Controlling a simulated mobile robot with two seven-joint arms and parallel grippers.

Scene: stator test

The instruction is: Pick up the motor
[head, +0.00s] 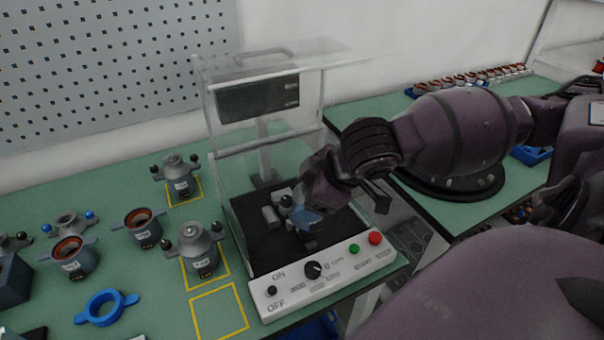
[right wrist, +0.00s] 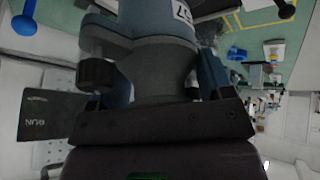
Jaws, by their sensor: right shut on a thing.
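My right gripper (head: 304,208) reaches into the clear-walled test box (head: 225,165) from the right. In the right wrist view it (right wrist: 160,95) is shut on a grey and blue motor (right wrist: 165,45), which fills the upper middle of that picture. In the head view the gripper hides most of this motor; a dark knob (head: 286,200) shows beside the fingers. Whether the motor touches the box floor I cannot tell. Other motors stand on the green table: one in the rear yellow square (head: 178,178), one in the middle square (head: 198,250). My left gripper is not seen.
The white control panel (head: 330,268) with knobs and red and green buttons fronts the box. The front yellow square (head: 219,313) is empty. A blue ring part (head: 106,306) and open stators (head: 139,225) lie at left. A gap separates the two green tables.

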